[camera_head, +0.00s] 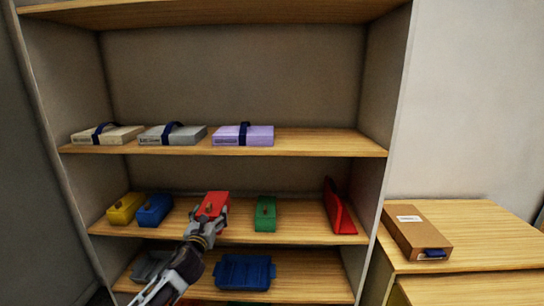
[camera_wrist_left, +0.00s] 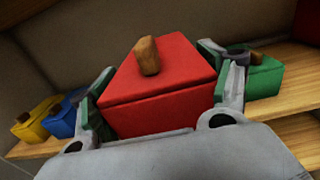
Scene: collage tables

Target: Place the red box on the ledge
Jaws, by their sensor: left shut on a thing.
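A red box (camera_head: 214,203) with a brown knob on top is at the lower middle shelf, between a blue box and a green box. My left gripper (camera_head: 207,218) reaches in from below and is shut on it. In the left wrist view the red box (camera_wrist_left: 160,78) sits between the two fingers (camera_wrist_left: 165,95), one at each side, slightly tilted in the picture. Its underside is hidden, so I cannot tell whether it touches the shelf board (camera_head: 300,225). Which surface is the ledge is not marked. My right gripper is not in view.
The same shelf holds a yellow box (camera_head: 125,208), a blue box (camera_head: 154,209), a green box (camera_head: 265,214) and an upright red panel (camera_head: 338,208). Cases with straps stand on the shelf above. Bins sit below. A brown carton (camera_head: 416,232) lies on a wooden cabinet at right.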

